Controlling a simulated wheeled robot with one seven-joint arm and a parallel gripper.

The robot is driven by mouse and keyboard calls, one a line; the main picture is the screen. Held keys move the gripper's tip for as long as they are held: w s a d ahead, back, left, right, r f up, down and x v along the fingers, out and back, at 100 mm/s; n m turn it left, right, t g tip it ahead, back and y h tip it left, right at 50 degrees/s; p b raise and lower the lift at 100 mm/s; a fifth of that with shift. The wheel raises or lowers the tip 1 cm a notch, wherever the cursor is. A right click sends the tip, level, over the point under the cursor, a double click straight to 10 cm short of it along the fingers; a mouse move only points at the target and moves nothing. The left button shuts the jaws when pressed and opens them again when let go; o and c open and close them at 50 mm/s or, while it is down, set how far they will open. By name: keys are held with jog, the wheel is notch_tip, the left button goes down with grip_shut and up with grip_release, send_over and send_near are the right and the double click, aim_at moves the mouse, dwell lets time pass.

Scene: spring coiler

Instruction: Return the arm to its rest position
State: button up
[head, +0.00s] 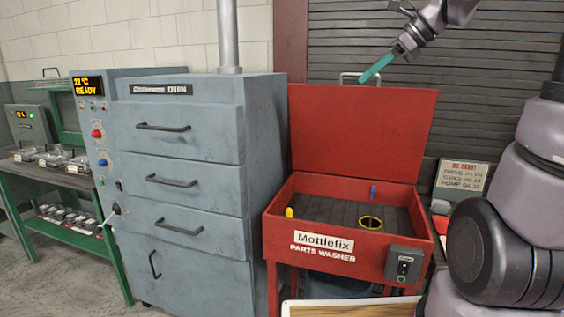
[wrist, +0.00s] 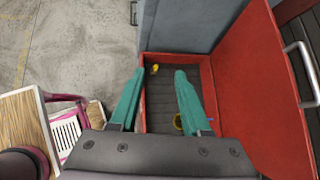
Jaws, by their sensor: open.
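My arm reaches in from the upper right of the head view.
A grey oven (head: 190,195) with several handles stands left of the washer. A yellow ring (head: 370,223) lies in the washer basin. A green bench (head: 70,236) with metal parts stands at the far left.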

jog(key=s+d+f+n+t+h, duration=0.1)
jog(key=s+f+n+h, duration=0.1)
jog(key=s+n, duration=0.7)
jog(key=s+d+f+n+t+h, duration=0.1)
jog(key=s+f+n+h, duration=0.2)
jog(key=s+n, duration=0.6)
jog(key=shift+s+d+f+h, duration=0.15)
jog(key=shift+s+d+h, duration=0.15)
jog(key=shift+h, duration=0.1)
